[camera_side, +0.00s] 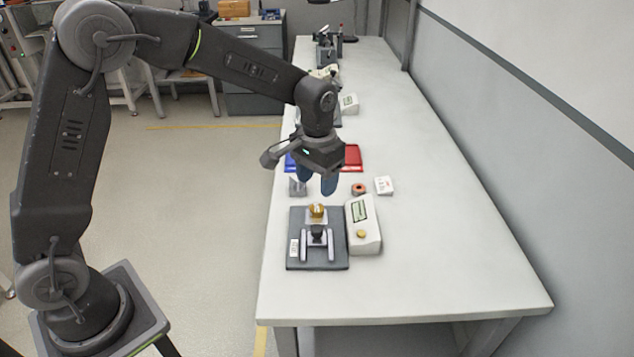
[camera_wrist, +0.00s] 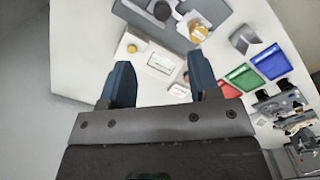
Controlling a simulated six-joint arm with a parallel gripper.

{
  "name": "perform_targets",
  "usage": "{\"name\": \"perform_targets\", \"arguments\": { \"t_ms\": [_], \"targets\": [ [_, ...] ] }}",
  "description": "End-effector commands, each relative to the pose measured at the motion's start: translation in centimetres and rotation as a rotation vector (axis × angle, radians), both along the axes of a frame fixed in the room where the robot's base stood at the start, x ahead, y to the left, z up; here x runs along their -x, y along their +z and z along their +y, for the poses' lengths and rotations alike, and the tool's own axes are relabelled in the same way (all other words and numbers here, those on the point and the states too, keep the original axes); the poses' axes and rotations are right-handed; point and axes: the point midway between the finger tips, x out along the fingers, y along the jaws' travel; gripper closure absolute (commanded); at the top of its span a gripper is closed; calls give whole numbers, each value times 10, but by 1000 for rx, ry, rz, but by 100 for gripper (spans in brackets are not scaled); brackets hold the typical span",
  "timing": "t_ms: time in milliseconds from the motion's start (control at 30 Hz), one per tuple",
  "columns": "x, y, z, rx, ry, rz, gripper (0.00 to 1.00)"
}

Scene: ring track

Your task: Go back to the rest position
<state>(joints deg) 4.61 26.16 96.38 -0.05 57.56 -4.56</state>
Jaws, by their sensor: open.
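My gripper (camera_side: 317,188) hangs above the white table, with its two blue fingers apart and nothing between them. In the side view it appears just beyond a dark base plate (camera_side: 296,240) that carries a brass-coloured round piece (camera_side: 317,211) and a pale forked holder. In the wrist view, the open fingers (camera_wrist: 160,72) frame part of a white device with a display (camera_wrist: 160,62). The base plate (camera_wrist: 180,40) and brass piece (camera_wrist: 198,32) lie at the top of that view.
The white device (camera_side: 364,235) stands right of the plate. A grey block (camera_side: 297,187), an orange ring (camera_side: 360,188) and a small white box (camera_side: 384,185) are near the gripper. Blue, green (camera_wrist: 244,77) and red (camera_side: 352,157) trays lie behind. The table's right side is clear.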

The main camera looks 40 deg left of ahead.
Motion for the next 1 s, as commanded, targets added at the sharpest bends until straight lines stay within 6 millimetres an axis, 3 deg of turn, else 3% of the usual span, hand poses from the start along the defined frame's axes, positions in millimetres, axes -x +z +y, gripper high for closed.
{"name": "perform_targets", "arguments": {
  "t_ms": [167, 367, 500, 700, 1000],
  "targets": [
    [2, 3, 1, 0, 0, -6, 44],
    [30, 44, 8, 5, 1, -77, 44],
    [70, 83, 16, 9, 1, -162, 44],
    [133, 116, 25, 9, 1, -279, 44],
    [217, 125, 34, 3, 1, -440, 44]
  ]
}}
